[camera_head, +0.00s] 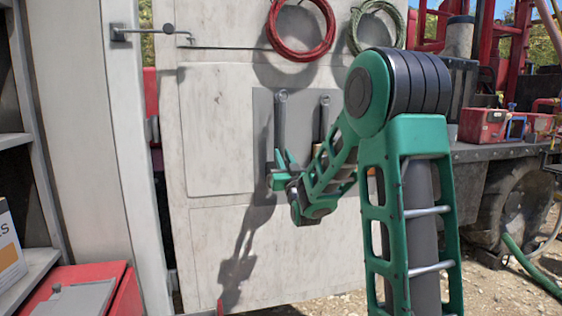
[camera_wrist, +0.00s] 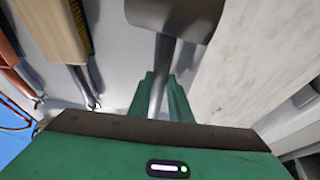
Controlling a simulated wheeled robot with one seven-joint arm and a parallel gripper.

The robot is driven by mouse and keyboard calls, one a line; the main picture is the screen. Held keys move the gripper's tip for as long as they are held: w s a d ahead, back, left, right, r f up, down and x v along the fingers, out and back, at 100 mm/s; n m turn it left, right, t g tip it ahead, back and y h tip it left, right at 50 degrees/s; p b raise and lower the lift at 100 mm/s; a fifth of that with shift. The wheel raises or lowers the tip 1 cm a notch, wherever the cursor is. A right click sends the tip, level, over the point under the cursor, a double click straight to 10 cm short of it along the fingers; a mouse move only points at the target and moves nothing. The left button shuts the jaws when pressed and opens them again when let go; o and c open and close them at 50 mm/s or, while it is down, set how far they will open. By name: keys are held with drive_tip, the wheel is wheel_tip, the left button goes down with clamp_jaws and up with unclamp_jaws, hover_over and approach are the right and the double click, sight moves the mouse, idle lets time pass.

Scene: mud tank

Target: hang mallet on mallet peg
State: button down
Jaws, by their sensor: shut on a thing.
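The mallet shows in the wrist view as a thick grey head (camera_wrist: 170,14) at the top edge and a slim grey handle running down between my green fingers. My gripper (camera_wrist: 160,90) is shut on that handle. In the head view my gripper (camera_head: 280,172) is in front of the lower part of a grey panel (camera_head: 262,110) on the white board. A grey upright shaft (camera_head: 281,120) rises just above it, apparently the mallet's handle. The mallet peg cannot be made out, and I cannot tell whether the mallet touches it.
A wooden-backed brush (camera_wrist: 52,30) hangs beside the mallet, near metal hooks (camera_wrist: 92,98). A red hose coil (camera_head: 300,28) and a green coil (camera_head: 377,26) hang above. A shelf unit stands at far left. A truck (camera_head: 500,150) is at right.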

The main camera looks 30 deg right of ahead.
drive_tip(key=shift+w+d+f, duration=0.1)
drive_tip(key=shift+w+d, duration=0.2)
drive_tip(key=shift+w, duration=0.5)
drive_tip(key=shift+w+d+f, duration=0.1)
drive_tip(key=shift+w+d, duration=0.15)
drive_tip(key=shift+w, duration=0.55)
drive_tip(key=shift+w+d+f, duration=0.15)
drive_tip(key=shift+w+f, duration=0.3)
drive_tip(key=shift+w, duration=0.05)
drive_tip(key=shift+f, duration=0.1)
drive_tip(key=c, duration=1.5)
unclamp_jaws()
drive_tip(key=shift+d, duration=0.1)
drive_tip(key=shift+c, duration=0.2)
drive_tip(key=v, duration=1)
drive_tip(key=shift+s+a+f, duration=0.2)
drive_tip(key=shift+s+a, duration=0.05)
